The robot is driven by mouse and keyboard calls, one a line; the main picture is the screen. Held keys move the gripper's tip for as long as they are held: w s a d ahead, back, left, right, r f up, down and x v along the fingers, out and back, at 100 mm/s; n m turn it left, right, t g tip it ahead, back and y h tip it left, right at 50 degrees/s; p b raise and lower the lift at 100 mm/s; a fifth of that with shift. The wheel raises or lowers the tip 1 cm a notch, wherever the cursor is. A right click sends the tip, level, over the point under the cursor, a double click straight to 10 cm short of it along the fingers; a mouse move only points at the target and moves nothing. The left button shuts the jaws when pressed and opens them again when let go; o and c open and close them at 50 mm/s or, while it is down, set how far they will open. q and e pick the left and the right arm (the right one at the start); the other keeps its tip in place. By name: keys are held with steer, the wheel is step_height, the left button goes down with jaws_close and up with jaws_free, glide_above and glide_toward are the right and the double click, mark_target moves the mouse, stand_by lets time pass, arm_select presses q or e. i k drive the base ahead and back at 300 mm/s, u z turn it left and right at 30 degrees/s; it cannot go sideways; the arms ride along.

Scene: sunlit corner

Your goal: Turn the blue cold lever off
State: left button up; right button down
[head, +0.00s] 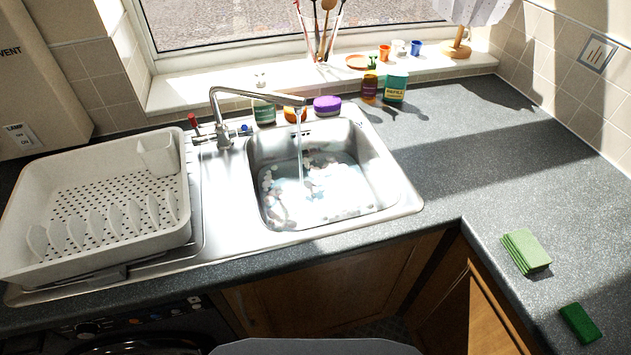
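The blue cold lever (245,130) is on the right side of the chrome tap (222,118), at the back of the sink. A red lever (192,122) stands upright on the tap's left side. The blue lever looks small and its exact angle is hard to tell. A stream of water (299,150) runs from the end of the spout into the steel sink (390,190). The basin holds water with white foam or bubbles (315,185). Neither of my grippers is in view.
A white dish rack (95,200) fills the drainer left of the tap. Bottles (264,110), a purple-lidded tub (327,105) and a teal container (395,88) stand behind the sink. Green cloths (525,252) and a green sponge (580,323) lie at right. The right counter is mostly clear.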

mark_target(246, 130)
steer(key=z, duration=0.7)
steer(key=k, duration=0.35)
